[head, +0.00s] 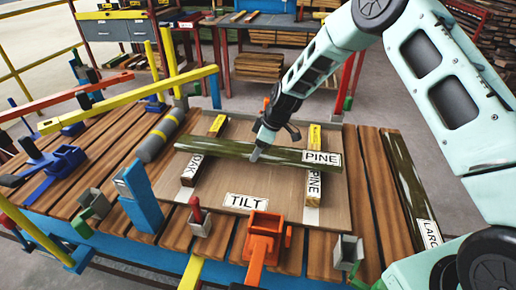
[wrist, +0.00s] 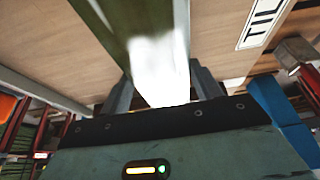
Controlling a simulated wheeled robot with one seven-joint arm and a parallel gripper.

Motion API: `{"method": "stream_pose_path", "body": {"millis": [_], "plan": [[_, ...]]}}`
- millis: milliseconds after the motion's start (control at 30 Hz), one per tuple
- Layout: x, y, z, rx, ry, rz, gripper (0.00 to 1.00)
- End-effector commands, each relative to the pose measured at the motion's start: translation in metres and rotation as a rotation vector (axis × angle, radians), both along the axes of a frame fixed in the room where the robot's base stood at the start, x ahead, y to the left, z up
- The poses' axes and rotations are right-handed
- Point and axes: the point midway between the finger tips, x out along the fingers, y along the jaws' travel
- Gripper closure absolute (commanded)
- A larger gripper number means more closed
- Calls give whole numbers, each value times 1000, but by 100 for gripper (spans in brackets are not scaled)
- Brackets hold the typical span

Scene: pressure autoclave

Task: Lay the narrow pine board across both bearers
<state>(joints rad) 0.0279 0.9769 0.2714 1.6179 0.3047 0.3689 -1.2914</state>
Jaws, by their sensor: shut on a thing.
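The narrow pine board (head: 215,148) is dark green with a white PINE label at its right end. In the head view it spans crosswise over both bearers; whether it touches them or hangs slightly above cannot be told. The left bearer (head: 190,171) carries an OAK label and the right bearer (head: 314,187) a PINE label; both have yellow far ends. My gripper (head: 257,155) is shut on the board near its middle. In the wrist view the board (wrist: 130,22) runs between the fingers of my gripper (wrist: 163,88), with a bright glare on it.
The bearers lie on a wooden panel (head: 262,186) labelled TILT, on a slatted bench (head: 375,185). A larger green board (head: 408,185) lies at the right, its label partly hidden by my arm. Orange (head: 265,235) and blue (head: 140,195) fixtures stand around the panel.

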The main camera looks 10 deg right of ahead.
Motion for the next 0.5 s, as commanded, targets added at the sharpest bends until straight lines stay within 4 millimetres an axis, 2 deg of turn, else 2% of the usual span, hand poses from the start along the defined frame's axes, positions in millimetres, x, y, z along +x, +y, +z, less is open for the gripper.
{"method": "stream_pose_path", "body": {"millis": [100,467,500], "plan": [[1,0,-7,0,-2,0,76],[1,0,-12,1,-3,0,76],[0,0,-12,0,-1,0,28]]}}
